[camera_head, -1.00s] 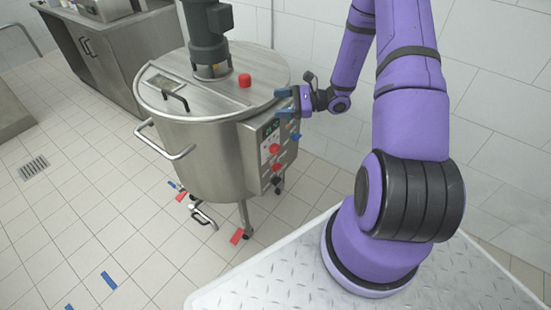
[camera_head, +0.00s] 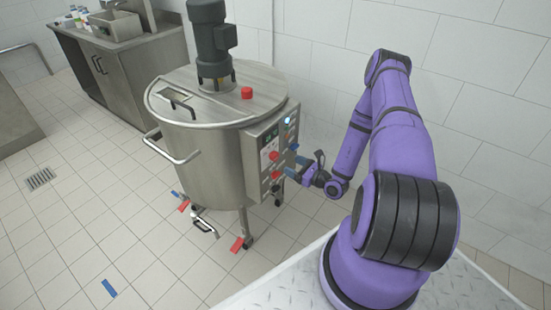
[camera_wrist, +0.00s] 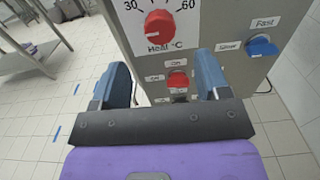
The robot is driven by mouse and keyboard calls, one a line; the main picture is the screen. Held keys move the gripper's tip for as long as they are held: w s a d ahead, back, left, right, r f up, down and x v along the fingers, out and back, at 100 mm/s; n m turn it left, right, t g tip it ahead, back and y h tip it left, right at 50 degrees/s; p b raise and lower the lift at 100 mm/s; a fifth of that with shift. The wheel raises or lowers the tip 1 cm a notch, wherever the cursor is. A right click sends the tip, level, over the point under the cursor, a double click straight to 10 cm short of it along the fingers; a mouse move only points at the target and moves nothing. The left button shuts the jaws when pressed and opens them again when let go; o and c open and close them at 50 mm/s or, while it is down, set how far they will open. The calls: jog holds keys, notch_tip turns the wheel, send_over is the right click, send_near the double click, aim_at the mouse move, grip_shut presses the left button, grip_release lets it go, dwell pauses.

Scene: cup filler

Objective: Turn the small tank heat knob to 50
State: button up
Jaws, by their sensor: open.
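The small tank (camera_head: 200,125) is a steel drum on legs with a control panel (camera_head: 264,145) on its right side. In the wrist view the red heat knob (camera_wrist: 160,27) is at the top, above the label "Heat °C", with a scale showing 30 at left and 60 at right. The knob's exact setting is hard to read. My gripper (camera_wrist: 165,85) is open and empty in front of the panel, its blue fingers apart and below the heat knob in the picture. Between the fingertips a lower red on/off knob (camera_wrist: 177,80) shows.
A blue Slow/Fast knob (camera_wrist: 261,47) sits right of the heat knob. A red button (camera_head: 247,92) and a grey motor (camera_head: 209,45) are on the tank lid. A steel counter (camera_head: 118,60) stands behind. Tiled floor left of the tank is mostly free.

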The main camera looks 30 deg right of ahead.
aim_at(277, 157)
jog(key=x, duration=0.9)
jog(key=c, duration=0.9)
